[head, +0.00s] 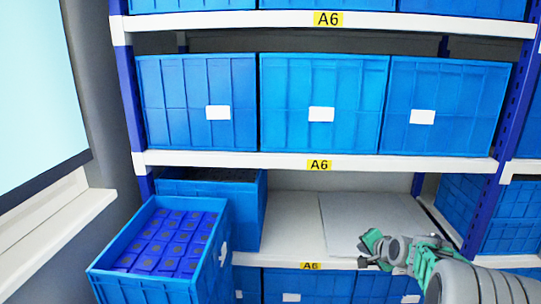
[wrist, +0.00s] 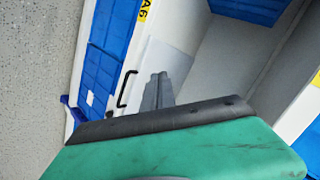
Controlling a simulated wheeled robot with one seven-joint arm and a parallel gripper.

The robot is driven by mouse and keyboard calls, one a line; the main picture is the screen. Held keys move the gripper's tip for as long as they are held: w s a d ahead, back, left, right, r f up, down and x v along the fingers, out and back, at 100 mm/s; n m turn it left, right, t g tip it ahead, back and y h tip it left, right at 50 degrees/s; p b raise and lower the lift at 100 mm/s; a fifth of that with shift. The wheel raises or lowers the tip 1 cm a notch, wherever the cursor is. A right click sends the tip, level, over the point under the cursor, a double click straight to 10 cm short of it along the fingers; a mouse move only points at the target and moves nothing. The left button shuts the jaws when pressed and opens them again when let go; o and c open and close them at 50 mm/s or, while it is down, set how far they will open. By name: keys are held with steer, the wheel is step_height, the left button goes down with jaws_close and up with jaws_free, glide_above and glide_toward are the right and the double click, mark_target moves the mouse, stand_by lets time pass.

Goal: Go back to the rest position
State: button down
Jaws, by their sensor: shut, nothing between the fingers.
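My gripper (head: 364,249) is green and grey and shows at the lower right of the head view, in front of the lowest visible A6 shelf edge. Its fingers are shut together and hold nothing. In the wrist view the green gripper body fills the bottom, and the grey fingers (wrist: 157,94) stand up from its black edge, close together. No rotary switch shows clearly in either view.
A shelf rack (head: 390,165) holds several blue crates. An open crate (head: 158,284) with blue-purple parts juts out at lower left. A black handle (wrist: 126,88) shows in the wrist view.

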steer(key=s+a+r+n+g+p, duration=0.3)
steer(key=s+a+r+n+p, duration=0.25)
steer(key=s+a+r, duration=0.55)
steer(key=s+a+r+n+g+p, duration=0.1)
steer(key=s+a+r+n+p, duration=0.1)
steer(key=s, duration=0.4)
steer(key=s+a+r+n+g+p, duration=0.1)
steer(key=s+a+r+n+p, duration=0.1)
steer(key=s, duration=0.5)
steer(key=s+a+r+n+g+p, duration=0.2)
steer(key=s+r+p, duration=0.2)
steer(key=s+p, duration=0.2)
steer(key=shift+s+a+r+h, duration=0.15)
steer(key=shift+s+a+h, duration=0.15)
steer(key=shift+s, duration=0.4)
